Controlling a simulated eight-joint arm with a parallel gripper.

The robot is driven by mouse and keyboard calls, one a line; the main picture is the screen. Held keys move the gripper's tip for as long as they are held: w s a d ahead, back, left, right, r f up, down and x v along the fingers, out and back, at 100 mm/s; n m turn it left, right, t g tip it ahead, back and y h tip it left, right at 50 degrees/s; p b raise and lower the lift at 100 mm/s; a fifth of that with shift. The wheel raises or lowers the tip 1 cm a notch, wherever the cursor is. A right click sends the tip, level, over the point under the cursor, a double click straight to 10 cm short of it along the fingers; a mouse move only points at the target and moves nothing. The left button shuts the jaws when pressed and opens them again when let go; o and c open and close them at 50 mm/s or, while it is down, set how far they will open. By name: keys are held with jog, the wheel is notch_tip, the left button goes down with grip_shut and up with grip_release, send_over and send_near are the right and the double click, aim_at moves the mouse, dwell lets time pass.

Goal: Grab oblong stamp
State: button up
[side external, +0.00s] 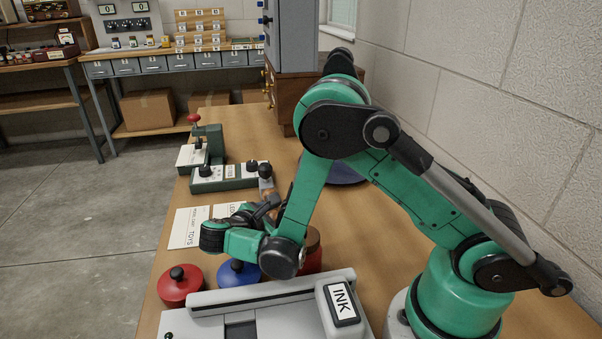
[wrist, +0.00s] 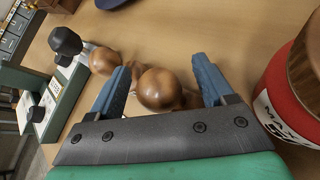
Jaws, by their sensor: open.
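My gripper (wrist: 163,68) is open, with its two blue fingers on either side of a round wooden knob (wrist: 160,89). The knob looks like the handle of a stamp. Its base is mostly hidden, so I cannot tell whether it is the oblong one. A second wooden knob (wrist: 103,61) stands just left of the left finger, close to the green device. In the side external view my gripper (side external: 267,207) is low over the table near the green device, and the arm hides most of the stamps.
A green device with black knobs (wrist: 65,42) stands at left. A red jar with a wooden top (wrist: 290,100) is close on the right. Red (side external: 180,287) and blue (side external: 238,274) lidded pots and an INK-labelled grey unit (side external: 260,312) stand in front. White cards (side external: 188,228) lie left.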

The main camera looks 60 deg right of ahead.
jog(key=shift+d+f, duration=0.1)
jog(key=shift+d, duration=0.15)
grip_shut()
